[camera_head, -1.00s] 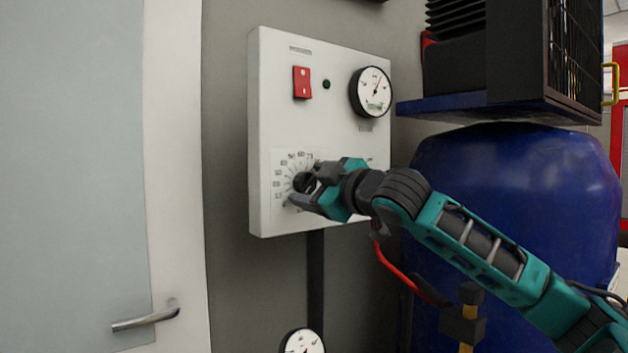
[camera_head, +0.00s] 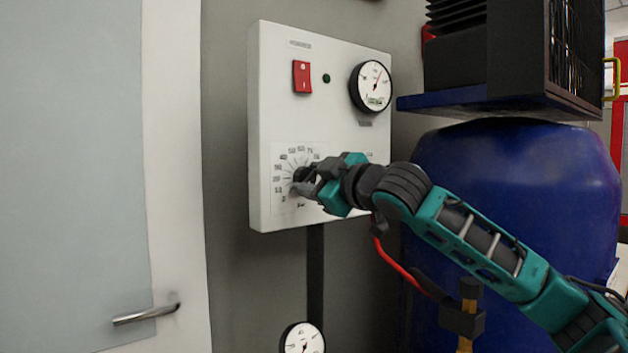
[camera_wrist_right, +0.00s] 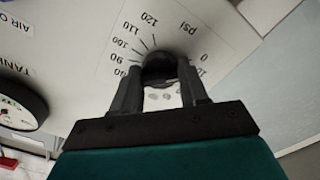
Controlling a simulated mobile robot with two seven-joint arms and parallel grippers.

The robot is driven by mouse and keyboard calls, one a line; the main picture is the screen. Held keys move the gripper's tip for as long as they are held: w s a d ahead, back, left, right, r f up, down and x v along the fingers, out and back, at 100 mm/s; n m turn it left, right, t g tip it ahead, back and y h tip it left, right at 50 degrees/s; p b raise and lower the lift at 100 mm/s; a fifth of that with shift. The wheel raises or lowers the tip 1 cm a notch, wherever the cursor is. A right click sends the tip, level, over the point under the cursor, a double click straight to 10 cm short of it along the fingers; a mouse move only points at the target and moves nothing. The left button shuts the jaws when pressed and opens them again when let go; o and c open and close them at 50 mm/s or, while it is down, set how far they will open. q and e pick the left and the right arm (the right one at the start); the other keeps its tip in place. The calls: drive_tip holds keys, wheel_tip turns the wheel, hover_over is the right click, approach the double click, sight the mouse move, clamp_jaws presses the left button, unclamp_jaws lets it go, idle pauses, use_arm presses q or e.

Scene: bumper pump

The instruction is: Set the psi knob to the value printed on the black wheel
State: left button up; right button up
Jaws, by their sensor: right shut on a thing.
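The black psi knob (camera_head: 300,176) sits on a printed dial at the lower left of the white control panel (camera_head: 340,140). My right gripper (camera_head: 308,184) reaches it from the right and is shut on it. In the right wrist view the knob (camera_wrist_right: 160,68) is between the two dark fingers of my right gripper (camera_wrist_right: 160,88). The dial numbers around it show upside down there. The knob's pointer is hidden. No black wheel with a printed value can be made out. My left gripper is not in view.
The panel carries a red switch (camera_head: 302,77), a dark green lamp (camera_head: 326,78) and a round gauge (camera_head: 371,87). A blue tank (camera_head: 520,190) stands at the right. A door with a handle (camera_head: 146,314) is at the left. Another gauge (camera_head: 302,339) shows below.

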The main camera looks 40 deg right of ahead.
drive_tip(key=m, duration=0.5)
drive_tip(key=shift+p, duration=0.3)
drive_tip(key=m+p, duration=0.1)
drive_tip(key=m, duration=0.1)
drive_tip(key=shift+a+m, duration=0.1)
drive_tip(key=shift+m, duration=0.2)
drive_tip(key=m+p, duration=0.1)
drive_tip(key=m, duration=0.2)
drive_tip(key=shift+r+m+p, duration=0.1)
drive_tip(key=shift+m+p, duration=0.95)
drive_tip(key=shift+m, duration=0.25)
drive_tip(key=shift+m+p, duration=0.7)
drive_tip(key=shift+m, duration=0.4)
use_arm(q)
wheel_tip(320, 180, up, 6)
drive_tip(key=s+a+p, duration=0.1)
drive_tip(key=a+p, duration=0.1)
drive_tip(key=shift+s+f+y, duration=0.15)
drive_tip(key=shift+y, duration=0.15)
use_arm(e)
drive_tip(key=shift+m, duration=1.2)
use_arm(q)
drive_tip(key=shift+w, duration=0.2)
